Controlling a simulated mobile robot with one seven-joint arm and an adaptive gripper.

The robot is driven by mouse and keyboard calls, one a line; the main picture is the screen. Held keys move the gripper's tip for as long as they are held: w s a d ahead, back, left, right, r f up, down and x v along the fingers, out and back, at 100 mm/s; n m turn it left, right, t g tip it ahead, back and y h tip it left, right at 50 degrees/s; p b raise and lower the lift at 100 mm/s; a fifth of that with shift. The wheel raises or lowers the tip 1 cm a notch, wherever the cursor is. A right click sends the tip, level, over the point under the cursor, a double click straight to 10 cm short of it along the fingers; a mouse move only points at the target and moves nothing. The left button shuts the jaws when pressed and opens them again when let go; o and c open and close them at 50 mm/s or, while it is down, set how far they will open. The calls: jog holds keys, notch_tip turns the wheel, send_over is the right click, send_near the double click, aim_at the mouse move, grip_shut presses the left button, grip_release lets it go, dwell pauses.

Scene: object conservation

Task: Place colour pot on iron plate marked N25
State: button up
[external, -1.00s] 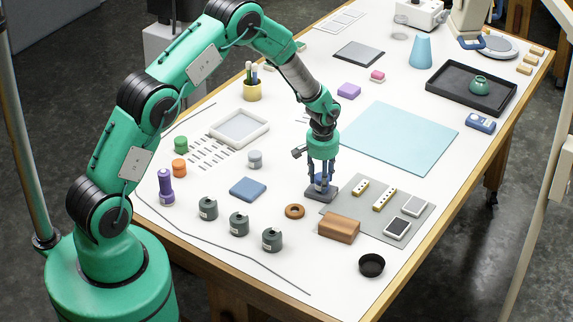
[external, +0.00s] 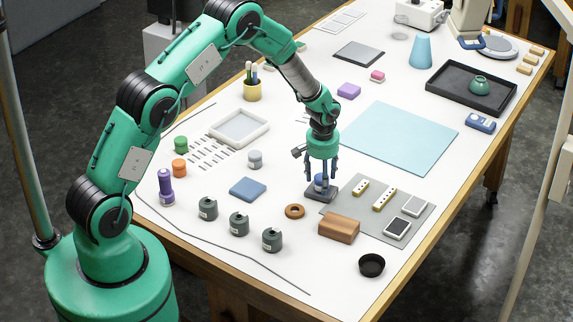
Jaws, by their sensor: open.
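A small blue pot (external: 320,183) stands on a dark grey metal plate (external: 321,196) near the middle front of the table. Any mark on the plate is too small to read. My gripper (external: 321,177) points straight down over the plate. Its fingers are open, one on each side of the pot, with small gaps showing. The fingers and the gripper body partly hide the pot's top. Small green (external: 180,144), orange (external: 179,168) and grey (external: 255,159) pots stand farther left.
Three dark labelled weights (external: 239,224) stand at the front left. A brown block (external: 339,227), a brown ring (external: 294,211) and a blue flat block (external: 248,189) lie nearby. A grey mat (external: 420,236) adjoins the plate on the right. The light blue mat (external: 400,138) behind is bare.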

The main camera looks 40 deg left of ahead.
notch_tip(320, 180, up, 12)
jog(key=s+b, duration=0.1)
jog(key=b, duration=0.1)
jog(key=shift+d, duration=0.25)
dwell(0.8)
notch_tip(320, 180, up, 16)
jog(key=t, duration=0.1)
send_over(321, 180)
jog(key=s+a, duration=0.5)
jog(key=s, duration=0.2)
jog(key=s+a+r+m+t, duration=0.1)
jog(key=s+a+r, duration=0.3)
jog(key=s+r, duration=0.75)
jog(key=s+a+r, duration=0.1)
jog(key=s+r, duration=0.1)
jog(key=s, duration=0.6)
jog(key=s+a+r+m+t, duration=0.1)
jog(key=s+a+r, duration=0.1)
jog(key=s, duration=0.7)
jog(key=s+a+r+t, duration=0.1)
jog(key=s+a+r, duration=0.1)
jog(key=s, duration=0.7)
jog(key=shift+s+a+r, duration=0.15)
jog(key=shift+a+r, duration=0.1)
jog(key=shift+r, duration=0.55)
